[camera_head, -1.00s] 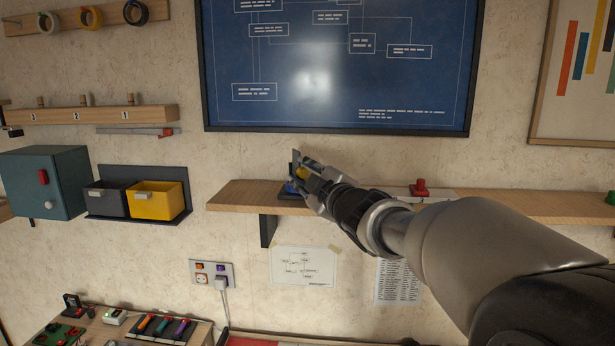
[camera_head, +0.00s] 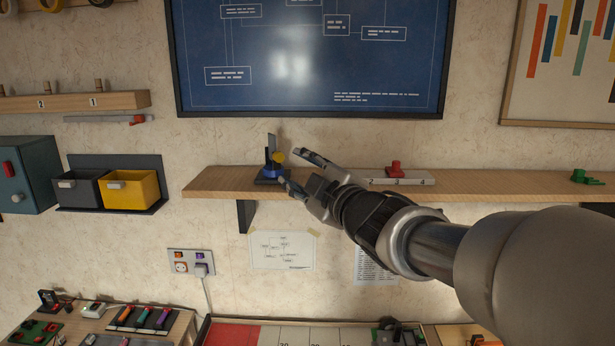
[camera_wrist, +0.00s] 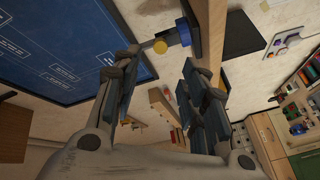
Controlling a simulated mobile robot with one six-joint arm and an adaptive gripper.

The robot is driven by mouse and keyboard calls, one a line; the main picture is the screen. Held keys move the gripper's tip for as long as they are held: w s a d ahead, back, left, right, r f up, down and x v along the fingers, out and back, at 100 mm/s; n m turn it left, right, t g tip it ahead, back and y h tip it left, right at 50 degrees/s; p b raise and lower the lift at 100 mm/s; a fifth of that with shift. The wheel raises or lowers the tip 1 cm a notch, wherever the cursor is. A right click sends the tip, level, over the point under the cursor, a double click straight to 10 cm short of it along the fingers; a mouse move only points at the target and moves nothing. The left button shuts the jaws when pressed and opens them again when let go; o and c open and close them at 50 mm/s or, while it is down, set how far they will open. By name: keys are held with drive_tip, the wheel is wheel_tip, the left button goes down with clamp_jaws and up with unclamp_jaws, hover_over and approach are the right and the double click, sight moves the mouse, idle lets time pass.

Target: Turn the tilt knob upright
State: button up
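The tilt knob (camera_head: 278,157) is a small yellow knob beside a thin grey upright plate (camera_head: 271,145). They stand on a blue round base (camera_head: 273,171) on a dark foot near the shelf's left end. The plate looks about upright in the head view. In the wrist view the yellow knob (camera_wrist: 160,46) and blue base (camera_wrist: 183,31) show beyond the fingertips. My gripper (camera_head: 294,168) is open and empty, just right of the knob, with its fingers spread above and below. A gap shows between the fingers and the knob.
The wooden shelf (camera_head: 470,182) runs to the right, carrying a red knob (camera_head: 396,169) on a pale plate and a green part (camera_head: 586,177). A blue framed board (camera_head: 300,60) hangs above. Grey and yellow bins (camera_head: 130,190) hang at left.

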drive_tip(key=v, duration=0.2)
drive_tip(key=shift+s+d, duration=0.2)
drive_tip(key=shift+s, duration=0.05)
drive_tip(key=s+d+f+m+g+h, duration=0.2)
drive_tip(key=s+d+f+m+h, duration=0.25)
drive_tip(key=d, duration=0.25)
drive_tip(key=s+d+f+m+g+h, duration=0.1)
drive_tip(key=s+d+f+m+h, duration=0.3)
drive_tip(key=s+d+m, duration=0.25)
drive_tip(key=s+f+m+g, duration=0.3)
drive_tip(key=s+f, duration=0.4)
drive_tip(key=s, duration=0.4)
drive_tip(key=s+f+m+g, duration=0.3)
drive_tip(key=s+f+g, duration=0.2)
drive_tip(key=s, duration=0.6)
wheel_tip(320, 180, down, 3)
drive_tip(key=shift+s+d+r, duration=0.2)
drive_tip(key=shift+d+r, duration=0.05)
drive_tip(key=shift+c, duration=0.2)
